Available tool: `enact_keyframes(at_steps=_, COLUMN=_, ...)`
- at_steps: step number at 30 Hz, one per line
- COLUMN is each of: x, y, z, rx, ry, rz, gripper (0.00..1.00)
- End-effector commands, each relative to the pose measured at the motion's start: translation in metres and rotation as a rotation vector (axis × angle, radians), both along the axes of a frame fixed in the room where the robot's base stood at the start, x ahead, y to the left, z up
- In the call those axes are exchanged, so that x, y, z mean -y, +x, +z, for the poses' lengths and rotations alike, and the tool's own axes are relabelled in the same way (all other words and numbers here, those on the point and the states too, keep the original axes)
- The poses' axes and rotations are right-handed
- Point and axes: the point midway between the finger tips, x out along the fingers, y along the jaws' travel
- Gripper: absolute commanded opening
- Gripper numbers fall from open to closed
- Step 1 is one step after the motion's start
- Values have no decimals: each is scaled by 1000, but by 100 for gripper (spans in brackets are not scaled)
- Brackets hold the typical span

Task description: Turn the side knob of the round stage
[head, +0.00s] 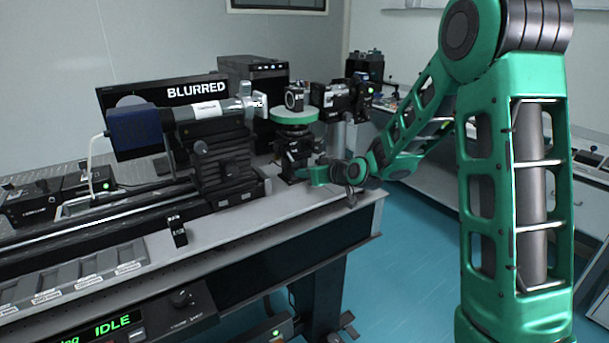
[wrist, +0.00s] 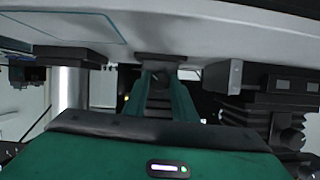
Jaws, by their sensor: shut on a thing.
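The round stage (head: 294,116) shows in the head view as a green disc on a black mount near the table's right end. A small dark cube-shaped part (head: 294,98) with a round front stands on it. My gripper (head: 304,174) is low beside the mount, just under the disc, reaching in from the right. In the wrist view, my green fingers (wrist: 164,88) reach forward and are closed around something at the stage. The side knob is hidden by the fingers, and I cannot see its angle.
A camera-like device (head: 345,98) stands close right of the stage; a silver post shows in the wrist view (wrist: 72,88). A monitor behind reads BLURRED (head: 196,87). The aisle floor (head: 400,250) is clear.

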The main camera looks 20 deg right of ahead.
Motion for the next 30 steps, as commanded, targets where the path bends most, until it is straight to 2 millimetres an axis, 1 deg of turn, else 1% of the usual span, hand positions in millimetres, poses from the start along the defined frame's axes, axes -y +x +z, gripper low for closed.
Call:
enact_keyframes(at_steps=6, x=3, y=1, z=-1, rx=-49, ry=151, rz=-3, gripper=2)
enact_keyframes(at_steps=15, x=3, y=1, z=-1, rx=-95, ry=292, rz=-2, gripper=2)
enact_keyframes(at_steps=21, x=3, y=1, z=-1, rx=-107, ry=328, rz=-1, gripper=2)
enact_keyframes(at_steps=30, x=3, y=1, z=-1, rx=-109, ry=334, rz=-2, gripper=2)
